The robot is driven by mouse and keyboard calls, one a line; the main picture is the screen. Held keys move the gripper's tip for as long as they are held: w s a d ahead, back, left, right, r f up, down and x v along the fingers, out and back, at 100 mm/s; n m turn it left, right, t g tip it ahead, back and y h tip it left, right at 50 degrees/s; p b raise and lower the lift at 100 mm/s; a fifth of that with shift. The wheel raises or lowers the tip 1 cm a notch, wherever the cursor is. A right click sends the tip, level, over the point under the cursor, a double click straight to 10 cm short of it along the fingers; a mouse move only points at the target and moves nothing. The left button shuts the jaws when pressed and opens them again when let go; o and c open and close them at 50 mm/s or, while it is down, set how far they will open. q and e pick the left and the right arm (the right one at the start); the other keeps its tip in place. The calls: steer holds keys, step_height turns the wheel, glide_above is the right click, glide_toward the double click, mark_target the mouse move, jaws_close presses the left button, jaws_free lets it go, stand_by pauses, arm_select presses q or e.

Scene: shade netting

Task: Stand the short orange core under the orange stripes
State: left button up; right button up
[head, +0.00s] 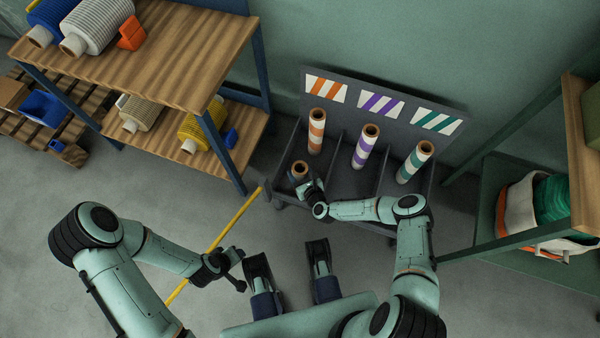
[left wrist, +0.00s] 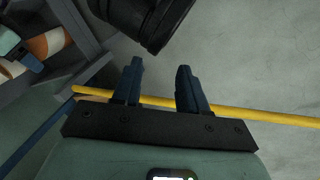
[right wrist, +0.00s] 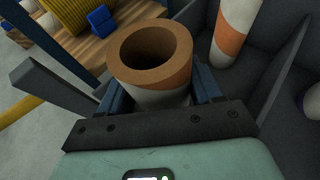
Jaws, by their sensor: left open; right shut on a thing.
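The short orange core (right wrist: 172,80) is upright between the fingers of my right gripper (right wrist: 152,92); its brown hollow top and orange band show in the right wrist view. In the head view the core (head: 298,170) is at the front left of the dark rack, in line with the orange-striped label (head: 326,90). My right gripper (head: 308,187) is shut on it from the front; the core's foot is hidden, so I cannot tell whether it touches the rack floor. My left gripper (left wrist: 160,88) is open and empty, over the floor left of the rack.
A taller orange-striped core (head: 316,132) stands behind in the same bay. Purple (head: 365,147) and teal (head: 414,162) cores stand in the bays to the right, with dividers between. A wooden shelf (head: 150,60) is at left. A yellow strip (head: 222,232) crosses the floor.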

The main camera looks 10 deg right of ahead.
steer(key=shift+f, duration=0.1)
steer(key=o, duration=1.6)
steer(key=shift+c, duration=0.2)
arm_select(q)
steer(key=shift+w+a+f, duration=0.1)
steer(key=shift+w+f, duration=0.05)
steer(key=shift+w, duration=0.05)
arm_select(e)
steer(key=shift+s+d+r, duration=0.1)
steer(key=shift+s+r, duration=0.2)
steer(key=shift+s, duration=0.05)
arm_select(q)
steer(key=s+d+r+g+p, duration=0.1)
steer(key=s+d+r+p, duration=0.1)
steer(key=s, duration=0.3)
steer(key=shift+d+r+h+p, duration=0.3)
steer(key=shift+r+p, duration=0.2)
steer(key=shift+r, duration=0.3)
arm_select(e)
steer(key=v, duration=1.1)
arm_select(q)
steer(key=shift+a, duration=0.1)
arm_select(e)
steer(key=shift+s, duration=0.1)
